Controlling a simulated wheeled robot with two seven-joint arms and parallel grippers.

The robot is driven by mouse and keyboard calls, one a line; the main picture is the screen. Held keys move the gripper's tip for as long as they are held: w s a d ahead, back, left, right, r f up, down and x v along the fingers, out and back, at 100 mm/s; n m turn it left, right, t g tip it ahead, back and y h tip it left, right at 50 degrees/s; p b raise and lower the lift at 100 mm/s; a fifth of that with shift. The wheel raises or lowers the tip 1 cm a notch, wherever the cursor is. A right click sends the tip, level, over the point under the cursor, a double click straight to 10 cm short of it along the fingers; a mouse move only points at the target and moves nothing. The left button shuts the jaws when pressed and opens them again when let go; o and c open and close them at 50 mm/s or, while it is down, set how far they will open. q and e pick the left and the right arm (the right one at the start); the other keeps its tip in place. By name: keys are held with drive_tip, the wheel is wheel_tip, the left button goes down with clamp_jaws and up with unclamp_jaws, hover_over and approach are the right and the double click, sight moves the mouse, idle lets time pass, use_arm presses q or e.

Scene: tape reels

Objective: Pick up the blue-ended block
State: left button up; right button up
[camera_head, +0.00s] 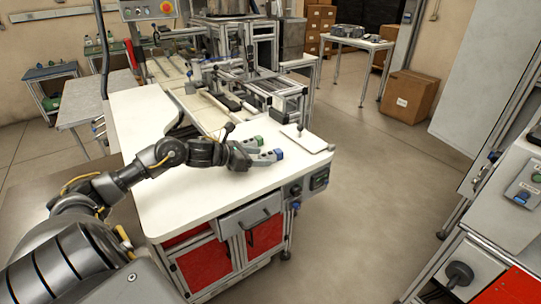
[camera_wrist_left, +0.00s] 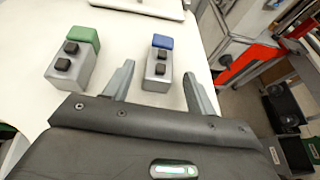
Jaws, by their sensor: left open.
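The blue-ended block (camera_head: 268,157) lies on the white table top, grey with a blue end. In the left wrist view the blue-ended block (camera_wrist_left: 158,70) has two black knobs on top and sits between my fingers, with its blue end pointing away. My left gripper (camera_head: 248,157) is open at the near end of this block. In the left wrist view my left gripper (camera_wrist_left: 160,82) shows a finger on each side of the block; contact cannot be told. The green-ended block (camera_head: 251,144) lies beside it, and shows left of my fingers in the wrist view (camera_wrist_left: 78,62). My right gripper is not in view.
The white table (camera_head: 180,205) has free room in front of the blocks. A flat white plate (camera_head: 304,139) with an upright post lies behind them to the right. The table's right edge and control boxes (camera_head: 318,180) are close by.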

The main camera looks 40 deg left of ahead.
sight(261, 157)
use_arm(q)
drive_tip(key=x, duration=0.3)
drive_tip(key=shift+w+f+p, duration=0.1)
drive_tip(key=shift+w+p, duration=0.1)
drive_tip(key=shift+p, duration=0.2)
drive_tip(key=c, duration=1.2)
